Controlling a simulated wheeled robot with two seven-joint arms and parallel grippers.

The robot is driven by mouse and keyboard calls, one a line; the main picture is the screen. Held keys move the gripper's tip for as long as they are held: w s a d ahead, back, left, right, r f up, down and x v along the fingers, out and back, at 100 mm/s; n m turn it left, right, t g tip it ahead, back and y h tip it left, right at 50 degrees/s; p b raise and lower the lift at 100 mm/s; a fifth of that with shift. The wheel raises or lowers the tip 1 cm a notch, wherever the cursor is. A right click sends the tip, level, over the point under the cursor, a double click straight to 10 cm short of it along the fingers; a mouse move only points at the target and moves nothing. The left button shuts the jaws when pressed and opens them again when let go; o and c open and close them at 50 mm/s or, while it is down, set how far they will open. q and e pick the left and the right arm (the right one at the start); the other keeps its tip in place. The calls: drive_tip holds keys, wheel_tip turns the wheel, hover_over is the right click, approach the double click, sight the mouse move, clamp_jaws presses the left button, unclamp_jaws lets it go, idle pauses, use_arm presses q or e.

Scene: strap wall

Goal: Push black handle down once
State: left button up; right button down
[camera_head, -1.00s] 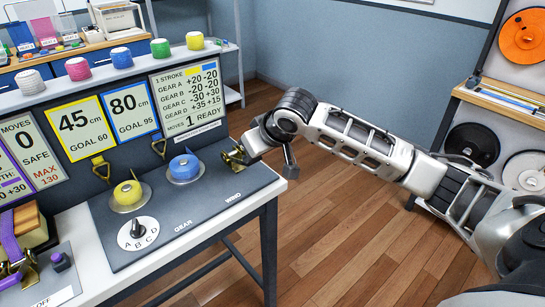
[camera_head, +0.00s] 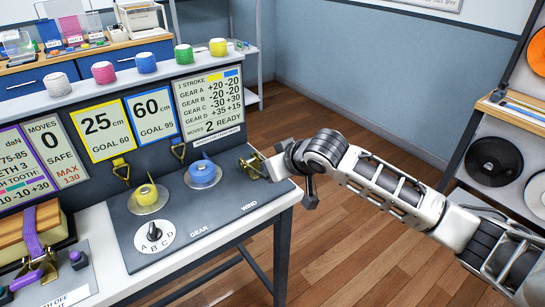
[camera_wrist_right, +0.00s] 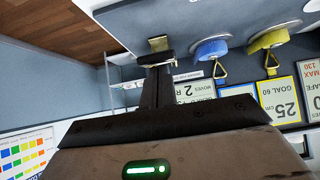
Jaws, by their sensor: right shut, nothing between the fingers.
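The black handle (camera_wrist_right: 155,59) shows in the right wrist view, with a brass ratchet (camera_wrist_right: 158,43) just above it at the panel edge. In the head view the brass ratchet (camera_head: 254,164) sits at the right end of the grey panel by the WIND label; the handle is mostly hidden there by my gripper. My right gripper (camera_wrist_right: 156,70) is shut and empty, its fingertips right at the handle; whether they touch it, I cannot tell. It also shows in the head view (camera_head: 272,169), coming in from the right. My left gripper is not in view.
The panel (camera_head: 190,222) carries a yellow spool (camera_head: 148,196), a blue spool (camera_head: 203,175) and a gear dial (camera_head: 154,236). Displays behind read 25 cm (camera_head: 101,127) and 60 cm (camera_head: 153,115). A purple-strapped block (camera_head: 28,232) stands left. Floor right of the bench is clear.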

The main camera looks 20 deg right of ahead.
wheel_tip(320, 180, up, 4)
drive_tip(key=p, duration=0.2)
drive_tip(key=shift+a+f+p, duration=0.1)
drive_tip(key=shift+f+p, duration=0.05)
drive_tip(key=shift+p, duration=0.25)
drive_tip(key=b+v, duration=0.1)
drive_tip(key=v, duration=0.8)
drive_tip(key=shift+w+r+b, duration=0.3)
drive_tip(key=shift+w+r, duration=0.05)
drive_tip(key=shift+r, duration=0.05)
drive_tip(key=shift+a, duration=0.1)
